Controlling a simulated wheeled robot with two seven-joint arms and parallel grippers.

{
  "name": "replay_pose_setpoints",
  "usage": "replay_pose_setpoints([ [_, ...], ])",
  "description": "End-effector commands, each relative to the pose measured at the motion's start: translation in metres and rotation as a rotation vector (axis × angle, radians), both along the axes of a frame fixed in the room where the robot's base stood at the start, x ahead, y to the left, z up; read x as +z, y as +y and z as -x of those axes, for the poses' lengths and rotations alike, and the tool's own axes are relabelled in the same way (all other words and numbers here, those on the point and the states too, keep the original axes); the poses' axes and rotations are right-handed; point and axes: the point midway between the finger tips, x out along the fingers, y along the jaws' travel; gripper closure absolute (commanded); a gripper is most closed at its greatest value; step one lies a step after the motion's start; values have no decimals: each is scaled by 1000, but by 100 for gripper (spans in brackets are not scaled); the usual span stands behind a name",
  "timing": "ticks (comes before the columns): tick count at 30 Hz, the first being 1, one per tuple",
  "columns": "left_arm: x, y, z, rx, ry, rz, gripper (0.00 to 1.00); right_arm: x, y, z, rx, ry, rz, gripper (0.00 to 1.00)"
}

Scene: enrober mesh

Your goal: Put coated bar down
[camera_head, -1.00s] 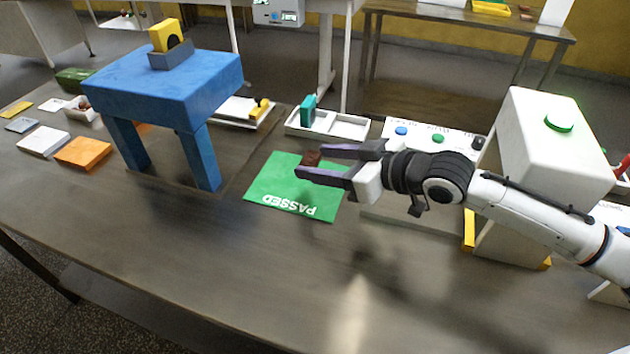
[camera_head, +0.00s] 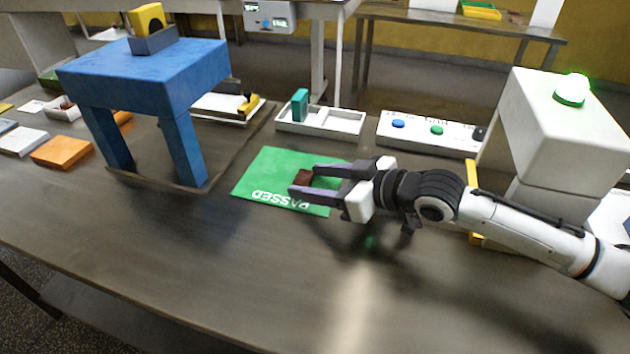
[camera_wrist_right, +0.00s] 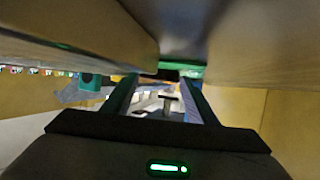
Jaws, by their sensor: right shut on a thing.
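The coated bar (camera_head: 303,177) is a small dark brown block. My right gripper (camera_head: 306,181) is shut on it, one purple-grey finger on each side. The gripper holds the bar low over the green mat (camera_head: 262,172) marked PASSED; I cannot tell whether the bar touches the mat. In the right wrist view a dark piece (camera_wrist_right: 160,75) shows between the far ends of the fingers, with green beyond it. My left gripper is not in view.
A blue stand (camera_head: 150,75) is left of the mat. Behind the mat are a white divided tray (camera_head: 345,122) with a teal block and a button panel (camera_head: 415,138). A white machine with a green lamp (camera_head: 570,95) stands right. The front table is clear.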

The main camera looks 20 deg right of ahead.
Motion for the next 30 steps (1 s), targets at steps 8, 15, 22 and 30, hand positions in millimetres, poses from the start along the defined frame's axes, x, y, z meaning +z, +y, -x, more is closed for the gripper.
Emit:
replay_pose_setpoints([
  [8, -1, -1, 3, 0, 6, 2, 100, -2, 0, 0, 0, 1, 1, 29],
  [15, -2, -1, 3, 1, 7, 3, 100, 2, 0, 0, 0, -1, 0, 29],
  [22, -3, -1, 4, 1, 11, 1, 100, 14, -21, 27, 0, 2, 6, 29],
  [30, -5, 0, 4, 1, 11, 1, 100, 34, -51, 67, 0, 3, 6, 29],
])
